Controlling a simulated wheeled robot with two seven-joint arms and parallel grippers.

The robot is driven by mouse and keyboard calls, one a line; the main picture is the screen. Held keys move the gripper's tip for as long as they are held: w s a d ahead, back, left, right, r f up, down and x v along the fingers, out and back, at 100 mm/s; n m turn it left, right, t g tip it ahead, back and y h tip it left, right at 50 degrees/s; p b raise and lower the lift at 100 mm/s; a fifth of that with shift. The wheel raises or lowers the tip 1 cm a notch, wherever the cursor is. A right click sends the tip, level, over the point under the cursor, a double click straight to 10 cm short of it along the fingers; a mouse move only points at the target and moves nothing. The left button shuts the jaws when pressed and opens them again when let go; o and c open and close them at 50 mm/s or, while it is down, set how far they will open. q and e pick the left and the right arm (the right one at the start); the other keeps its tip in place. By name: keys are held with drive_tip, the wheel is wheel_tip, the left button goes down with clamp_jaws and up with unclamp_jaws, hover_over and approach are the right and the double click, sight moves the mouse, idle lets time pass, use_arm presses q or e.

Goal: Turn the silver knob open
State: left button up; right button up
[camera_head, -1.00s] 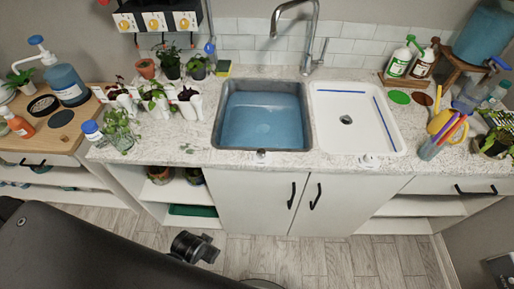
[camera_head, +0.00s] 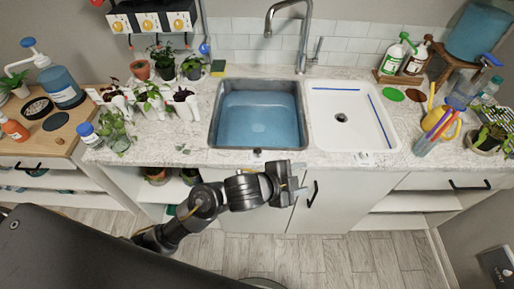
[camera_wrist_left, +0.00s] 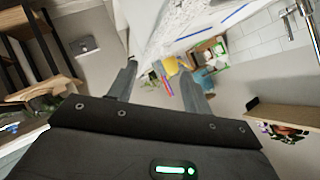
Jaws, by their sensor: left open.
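My left gripper (camera_head: 299,180) is in front of the white cabinet doors, below the counter's front edge, its jaws apart and empty. Its two fingers also show in the left wrist view (camera_wrist_left: 158,72), with nothing between them. A small pale fitting (camera_head: 364,157) sits at the counter's front edge below the white basin, up and right of the gripper. A small dark fitting (camera_head: 257,152) sits below the blue-water sink. Both are too small to tell which is the silver knob. The silver faucet (camera_head: 303,30) with a side lever (camera_head: 316,50) stands behind the sinks.
The sink (camera_head: 258,118) holds blue water; the white basin (camera_head: 350,108) beside it is empty apart from blue strips. Black door handles (camera_head: 313,194) project near the gripper. Potted plants stand left on the counter, bottles and a yellow watering can (camera_head: 437,120) right.

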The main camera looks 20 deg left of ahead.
use_arm(q)
drive_tip(key=d+r+m+g+h, duration=0.3)
drive_tip(key=d+m, duration=0.5)
drive_tip(key=m, duration=0.1)
drive_tip(key=m+g+y, duration=0.6)
drive_tip(key=m+y, duration=0.5)
drive_tip(key=m, duration=0.2)
approach(257, 151)
wheel_tip(257, 151, down, 8)
drive_tip(key=p, duration=0.3)
drive_tip(key=shift+d, duration=0.15)
drive_tip(key=shift+w+f, duration=0.1)
drive_tip(key=shift+f, duration=0.3)
drive_tip(key=shift+c, duration=0.2)
drive_tip(key=shift+n, duration=0.3)
drive_tip(key=c, duration=0.9)
